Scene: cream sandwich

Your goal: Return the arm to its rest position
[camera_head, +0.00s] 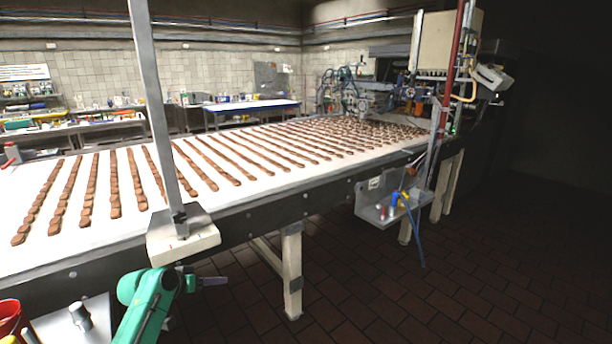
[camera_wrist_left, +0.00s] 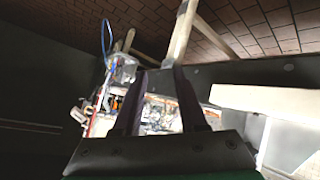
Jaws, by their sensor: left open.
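My left arm, green, comes in at the bottom left of the head view. Its dark gripper (camera_head: 212,281) points to the right, in front of the conveyor's near side and just below the pale block at the foot of a metal post. In the left wrist view the two dark fingers of the gripper (camera_wrist_left: 160,78) stand apart, with nothing between them. My right gripper is in neither view.
A long white conveyor (camera_head: 235,204) carries rows of brown cookies. A pale block (camera_head: 183,240) juts from its near edge. A wooden leg (camera_head: 292,272) stands below. A red bucket (camera_head: 10,316) is at bottom left. Tiled floor (camera_head: 400,300) lies open at right.

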